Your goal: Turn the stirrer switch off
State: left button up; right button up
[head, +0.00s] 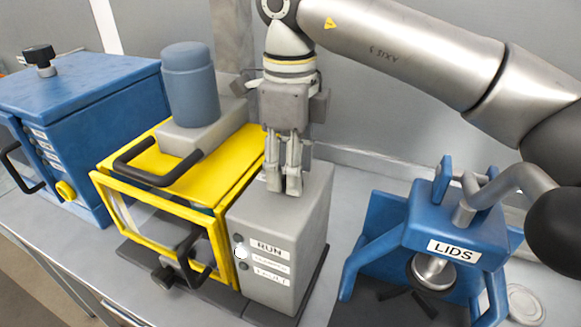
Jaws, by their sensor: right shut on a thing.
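A yellow-framed stirrer unit (170,205) with a blue-grey motor (190,85) on top stands in the middle of the bench. The grey control box (290,240) is at its right side, with RUN and other labels on its front. A white lamp (240,252) glows beside RUN. My right gripper (284,188) points down at the top of this box, its fingers close together. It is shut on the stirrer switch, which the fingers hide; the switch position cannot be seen. My left gripper is not in view.
A blue cabinet (90,95) with black handles stands at the left. A blue stand labelled LIDS (452,250) is at the right, with a metal piece (432,272) under it. Bare bench (345,200) lies between the grey box and this stand. A wall is behind.

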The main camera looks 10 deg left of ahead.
jog(key=shift+r+m, duration=0.1)
jog(key=shift+m, duration=0.5)
jog(key=o, duration=1)
notch_tip(320, 180, up, 12)
jog(key=shift+f, duration=0.1)
dwell(0.4)
